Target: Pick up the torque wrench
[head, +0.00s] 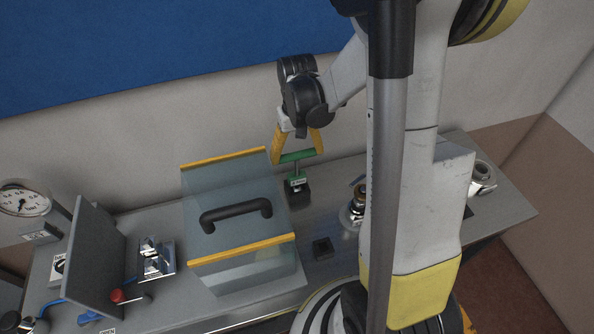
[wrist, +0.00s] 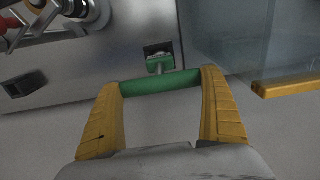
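The torque wrench (head: 300,156) has a green T-shaped handle and a short stem running down to a labelled green part and a black block (head: 298,196) on the bench. My gripper (head: 297,152) reaches down from above with one yellow finger at each end of the handle bar. In the wrist view, the green bar (wrist: 160,82) spans the gap between the two fingers (wrist: 160,76), and its ends meet their inner sides. The wrench's lower end is partly hidden. Whether it is clear of the block cannot be told.
A clear guard with orange edges and a black handle (head: 237,213) stands just left of the wrench. An empty-looking black socket (head: 322,248) and a brass-topped fitting (head: 358,204) are nearby. A gauge (head: 24,200) and grey panel (head: 92,250) are at left. A wall rises behind.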

